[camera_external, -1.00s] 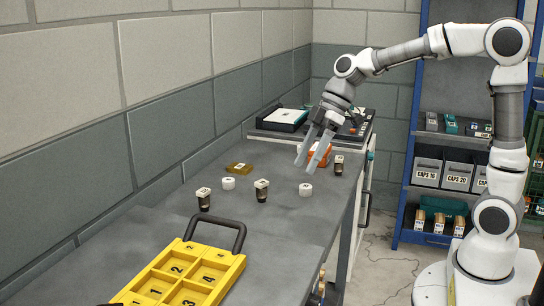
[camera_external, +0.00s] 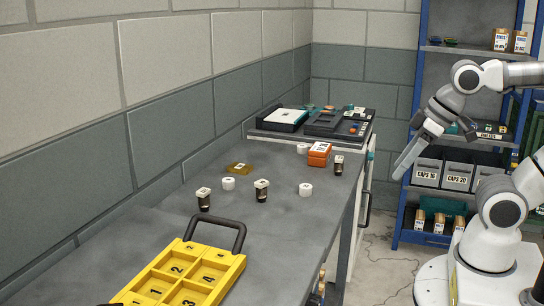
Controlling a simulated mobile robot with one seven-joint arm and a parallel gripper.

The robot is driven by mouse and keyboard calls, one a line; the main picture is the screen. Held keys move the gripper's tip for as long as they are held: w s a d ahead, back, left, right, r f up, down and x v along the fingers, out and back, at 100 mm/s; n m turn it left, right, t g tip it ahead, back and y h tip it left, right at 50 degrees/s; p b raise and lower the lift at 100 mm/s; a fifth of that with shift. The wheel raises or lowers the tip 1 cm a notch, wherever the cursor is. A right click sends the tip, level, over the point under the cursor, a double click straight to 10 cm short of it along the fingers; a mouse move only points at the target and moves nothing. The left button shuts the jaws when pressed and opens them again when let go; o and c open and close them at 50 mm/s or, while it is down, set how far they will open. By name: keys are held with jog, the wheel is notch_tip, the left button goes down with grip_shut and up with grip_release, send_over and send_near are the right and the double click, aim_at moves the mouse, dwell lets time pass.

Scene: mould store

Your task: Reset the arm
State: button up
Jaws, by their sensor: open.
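My gripper (camera_external: 408,160) is at the right of the external view, clear of the bench and in front of the blue shelf rack. It is empty, with its fingers pointing down and to the left. The fingers overlap from this angle. My arm is folded back over my white base at the right edge.
The grey bench (camera_external: 255,225) carries a yellow numbered tray (camera_external: 238,262), an orange box (camera_external: 319,155), white caps (camera_external: 305,190), dark labelled vials (camera_external: 262,191) and an amber piece (camera_external: 239,168). A dark tray (camera_external: 340,122) stands behind.

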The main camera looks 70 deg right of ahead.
notch_tip(320, 180, up, 12)
jog(key=p, duration=1)
notch_tip(320, 180, down, 24)
jog(key=b, duration=2.4)
notch_tip(320, 180, down, 5)
jog(key=b, duration=0.5)
